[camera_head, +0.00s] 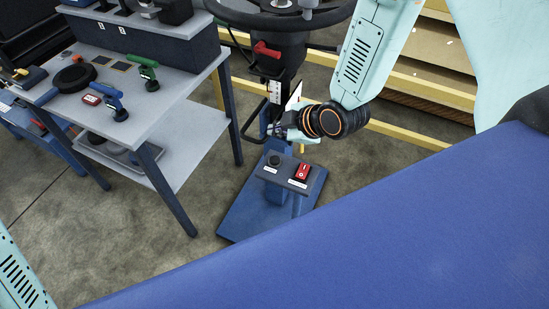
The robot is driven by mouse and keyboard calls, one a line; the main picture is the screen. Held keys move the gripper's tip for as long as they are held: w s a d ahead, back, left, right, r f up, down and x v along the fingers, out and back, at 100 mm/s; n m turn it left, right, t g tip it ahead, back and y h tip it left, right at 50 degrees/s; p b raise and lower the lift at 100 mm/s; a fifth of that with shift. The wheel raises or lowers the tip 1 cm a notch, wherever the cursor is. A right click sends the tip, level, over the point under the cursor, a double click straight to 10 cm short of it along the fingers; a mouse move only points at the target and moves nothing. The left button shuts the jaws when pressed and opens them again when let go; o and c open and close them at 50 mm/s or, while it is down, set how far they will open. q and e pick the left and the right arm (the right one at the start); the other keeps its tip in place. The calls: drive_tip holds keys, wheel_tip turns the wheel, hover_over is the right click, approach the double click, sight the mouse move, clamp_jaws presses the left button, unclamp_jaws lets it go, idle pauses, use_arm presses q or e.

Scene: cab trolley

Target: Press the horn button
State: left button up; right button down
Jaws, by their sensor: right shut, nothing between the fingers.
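A small dark panel (287,179) stands on a blue pedestal at the middle of the view. A round black button (274,161) is on its left side and a red rocker switch (302,172) on its right. Each has a small white label, too small to read, so I cannot confirm which is the horn button; the round one looks like a push button. My right gripper (278,132) is shut and empty, just behind and above the black button in the picture, apparently not touching it. My left gripper is out of view; only part of my left arm shows.
A steering wheel (280,16) on a dark column with a red lever (266,49) stands behind the panel. Yellow rails (415,85) run behind my right arm. A large blue surface fills the lower right.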

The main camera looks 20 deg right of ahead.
drive_tip(key=shift+s, duration=0.1)
drive_tip(key=shift+f, duration=0.15)
drive_tip(key=b, duration=0.6)
hover_over(277, 161)
wheel_tip(277, 161, down, 6)
wheel_tip(277, 161, down, 2)
drive_tip(key=shift+f+b, duration=0.15)
drive_tip(key=shift+b, duration=0.8)
drive_tip(key=shift+f, duration=0.15)
idle(0.4)
drive_tip(key=shift+f, duration=0.4)
